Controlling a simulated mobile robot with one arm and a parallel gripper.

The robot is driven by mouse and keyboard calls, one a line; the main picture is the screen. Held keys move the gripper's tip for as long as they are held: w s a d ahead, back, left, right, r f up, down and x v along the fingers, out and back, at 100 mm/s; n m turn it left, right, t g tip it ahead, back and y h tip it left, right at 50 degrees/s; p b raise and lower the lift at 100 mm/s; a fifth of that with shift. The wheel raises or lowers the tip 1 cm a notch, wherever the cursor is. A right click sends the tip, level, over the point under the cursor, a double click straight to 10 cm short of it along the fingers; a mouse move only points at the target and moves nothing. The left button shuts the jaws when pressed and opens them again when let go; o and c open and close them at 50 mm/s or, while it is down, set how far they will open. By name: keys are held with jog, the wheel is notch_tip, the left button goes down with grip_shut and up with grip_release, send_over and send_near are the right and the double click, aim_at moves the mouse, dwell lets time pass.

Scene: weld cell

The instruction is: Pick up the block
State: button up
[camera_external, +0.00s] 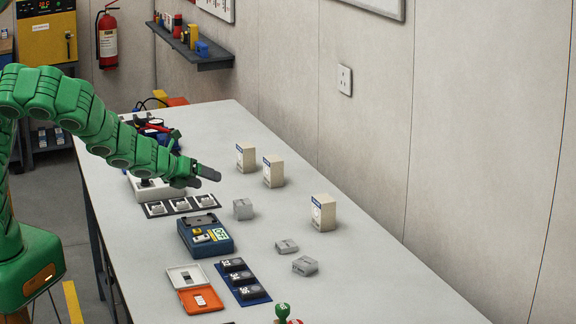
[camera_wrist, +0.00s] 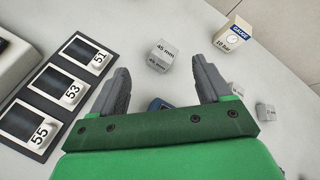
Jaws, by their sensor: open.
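A grey block (camera_external: 243,209) stands on the bench near the middle. In the wrist view this block (camera_wrist: 160,56) is marked "45 mm" and lies ahead of and between my fingertips. Two lower grey blocks, one (camera_external: 286,246) and another (camera_external: 305,265), lie further toward the front right; they also show right of my right finger, the nearer one (camera_wrist: 237,89) and the other (camera_wrist: 265,110). The frames do not single out one block. My gripper (camera_external: 203,177) is open and empty above the bench, up and left of the tall grey block. Its fingers (camera_wrist: 160,80) are spread wide.
Cream gauge boxes stand behind the blocks, the nearest (camera_external: 323,213) to their right. A black strip with numbered slots (camera_wrist: 58,93) lies left of my gripper. A blue device (camera_external: 205,236), an orange case (camera_external: 200,299) and a blue tray (camera_external: 244,282) occupy the front left.

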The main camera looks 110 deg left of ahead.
aim_at(239, 202)
jog(key=w+a+f+m+t, duration=0.1)
jog(key=f+m, duration=0.1)
jog(key=m, duration=0.1)
jog(key=w+a+f+m+t, duration=0.1)
jog(key=a+f+m, duration=0.1)
jog(key=m, duration=0.1)
jog(key=a+f+m+t, duration=0.1)
jog(key=f+m, duration=0.1)
jog(key=m, duration=0.1)
jog(key=shift+w+a+f+h, duration=0.25)
jog(key=shift+w+a+h, duration=0.05)
jog(key=shift+w+h, duration=0.1)
jog(key=shift+w+f+m+t, duration=0.1)
jog(key=shift+f+m+t, duration=0.2)
jog(key=shift+m, duration=0.1)
jog(key=shift+x, duration=3.85)
jog(key=shift+w+d, duration=0.1)
jog(key=shift+d, duration=0.05)
jog(key=c, duration=1.2)
